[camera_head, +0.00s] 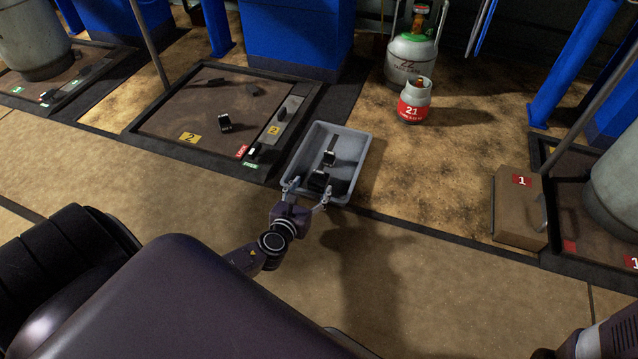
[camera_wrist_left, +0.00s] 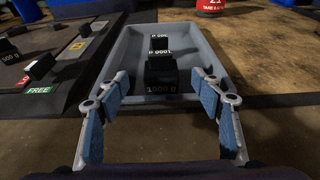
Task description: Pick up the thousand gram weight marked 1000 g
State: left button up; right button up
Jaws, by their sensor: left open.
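A black block weight with "1000 g" on its front (camera_wrist_left: 161,89) sits at the near end of a grey tray (camera_head: 354,150); it shows dark in the head view (camera_head: 318,181). Behind it, a label reading 1000 g upside down (camera_wrist_left: 160,52) and one reading 500 g upside down (camera_wrist_left: 160,37) mark further dark weights in a row. My left gripper (camera_head: 308,190) is open at the tray's near rim, its blue-padded fingers apart on either side of the near weight in the wrist view (camera_wrist_left: 160,92). Nothing is between the pads. My right gripper is out of view.
A scale platform (camera_head: 165,115) with a dark weight (camera_head: 225,122) lies left of the tray. Gas cylinders (camera_head: 414,102) stand behind right. A box marked 1 (camera_head: 519,208) stands right. Floor in front is clear.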

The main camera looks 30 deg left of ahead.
aim_at(318, 178)
pick_arm(q)
jog(key=b+x, duration=0.2)
jog(key=x, duration=0.1)
jog(key=shift+w+f, duration=0.2)
jog(key=shift+w, duration=0.15)
jog(key=shift+w+a+b, duration=0.15)
jog(key=shift+w+b, duration=0.15)
jog(key=shift+w, duration=0.2)
jog(key=shift+c, duration=0.4)
grip_shut()
jog(key=shift+w+r, duration=0.1)
jog(key=shift+r, duration=0.05)
